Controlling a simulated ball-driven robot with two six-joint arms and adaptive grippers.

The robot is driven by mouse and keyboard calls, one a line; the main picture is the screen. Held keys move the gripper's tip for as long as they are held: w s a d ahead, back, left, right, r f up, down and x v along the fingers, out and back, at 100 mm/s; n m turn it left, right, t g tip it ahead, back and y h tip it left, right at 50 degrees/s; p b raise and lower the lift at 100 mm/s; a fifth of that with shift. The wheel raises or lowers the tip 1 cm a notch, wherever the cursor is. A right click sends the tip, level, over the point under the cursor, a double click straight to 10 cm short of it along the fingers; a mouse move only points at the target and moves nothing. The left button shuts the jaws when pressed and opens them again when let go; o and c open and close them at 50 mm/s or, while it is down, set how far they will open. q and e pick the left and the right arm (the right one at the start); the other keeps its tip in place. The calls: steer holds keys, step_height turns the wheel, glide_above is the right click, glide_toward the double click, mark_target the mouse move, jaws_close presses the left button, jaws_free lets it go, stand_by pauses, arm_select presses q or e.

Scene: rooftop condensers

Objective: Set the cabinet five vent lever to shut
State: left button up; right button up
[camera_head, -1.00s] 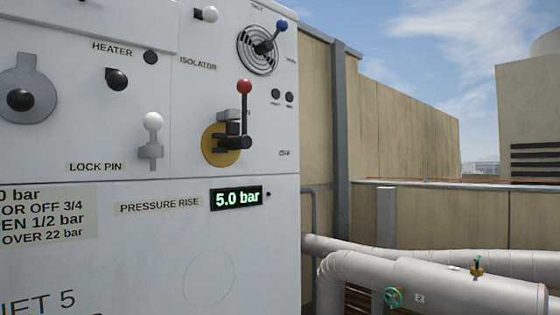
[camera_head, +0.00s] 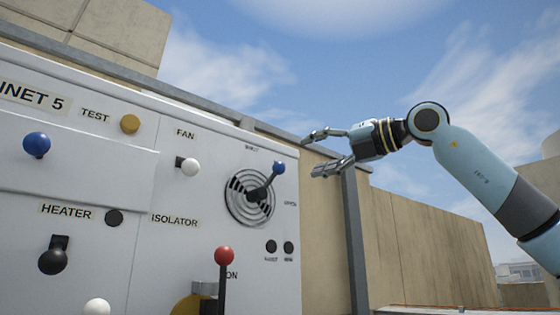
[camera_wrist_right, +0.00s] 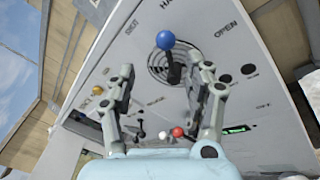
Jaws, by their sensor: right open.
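The vent lever on cabinet five has a blue knob (camera_head: 279,168) on a dark arm. It stands over a round slotted vent (camera_head: 250,205) and points up and right in the head view. My right gripper (camera_head: 311,154) is open and empty, just right of the knob in that view. In the right wrist view, the blue knob (camera_wrist_right: 166,40) shows beyond and between the spread fingers (camera_wrist_right: 163,75), with no visible contact. OPEN is readable at the right of the vent there; the label above it is cut off. My left gripper is not in view.
The white cabinet face (camera_head: 110,180) carries other controls: a red-knobbed isolator lever (camera_head: 224,256), a white fan knob (camera_head: 190,167), a black heater knob (camera_head: 53,261) and a blue knob (camera_head: 37,145). A tan wall (camera_head: 420,240) with a grey post (camera_head: 353,230) stands behind at right.

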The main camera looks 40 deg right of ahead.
mark_target(283, 164)
steer(key=p+x, duration=0.5)
steer(key=x, duration=0.4)
steer(key=shift+w+d, duration=0.15)
steer(key=shift+w, duration=0.05)
steer(key=shift+w+f+p, duration=0.2)
steer(key=shift+w+p, duration=0.2)
steer(key=shift+w, duration=0.2)
steer(key=shift+c, duration=0.7)
jaws_close()
